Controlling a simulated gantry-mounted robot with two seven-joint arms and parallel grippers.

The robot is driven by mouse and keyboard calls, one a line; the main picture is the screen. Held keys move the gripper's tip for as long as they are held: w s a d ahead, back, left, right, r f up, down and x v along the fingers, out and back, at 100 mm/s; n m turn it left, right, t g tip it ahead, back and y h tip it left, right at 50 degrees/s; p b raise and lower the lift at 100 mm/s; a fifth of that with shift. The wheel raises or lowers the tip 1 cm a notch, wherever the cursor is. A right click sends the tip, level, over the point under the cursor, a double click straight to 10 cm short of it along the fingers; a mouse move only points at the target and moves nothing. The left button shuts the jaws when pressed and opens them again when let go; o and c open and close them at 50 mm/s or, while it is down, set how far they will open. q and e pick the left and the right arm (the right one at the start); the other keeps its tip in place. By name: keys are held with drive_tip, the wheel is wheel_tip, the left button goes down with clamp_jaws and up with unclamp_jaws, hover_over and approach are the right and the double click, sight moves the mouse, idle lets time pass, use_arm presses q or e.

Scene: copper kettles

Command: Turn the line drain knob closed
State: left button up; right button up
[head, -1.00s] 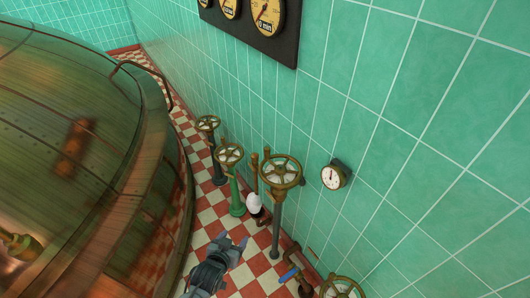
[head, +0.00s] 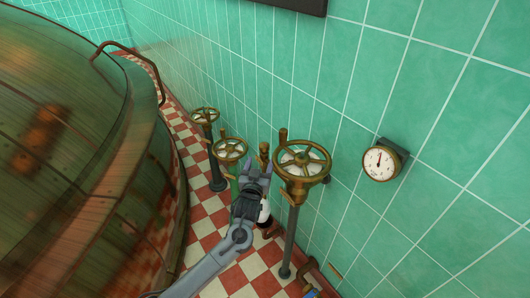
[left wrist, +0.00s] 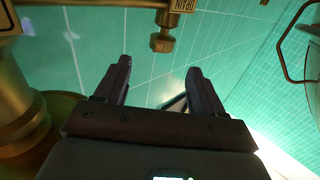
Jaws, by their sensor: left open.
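A brass knob with a short cross handle (left wrist: 163,42) hangs at the top of the left wrist view. Next to it is a small plate (left wrist: 190,5) whose lettering appears to read "DRAIN". My left gripper (left wrist: 158,75) is open, and its two fingers point toward the knob with nothing between them. The knob lies just beyond the fingertips, apart from them. In the head view my left gripper (head: 258,169) is beside the large brass handwheel (head: 302,160), near a brass fitting (head: 264,152). I cannot tell the knob's setting. My right gripper is not in view.
Two smaller handwheels (head: 229,150) (head: 205,115) stand on posts farther back. A round white gauge (head: 380,162) is on the green tiled wall. The big copper kettle (head: 60,170) fills the left. A strip of checkered floor (head: 207,222) lies between.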

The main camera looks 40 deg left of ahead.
sight(263, 150)
use_arm(q)
drive_tip(key=b+x, duration=0.3)
drive_tip(key=x, duration=0.6)
drive_tip(key=shift+a, duration=0.15)
drive_tip(key=shift+w+a+r+b, duration=0.15)
drive_tip(key=shift+w+a+b, duration=0.3)
drive_tip(key=shift+w, duration=0.2)
drive_tip(key=shift+c, duration=0.3)
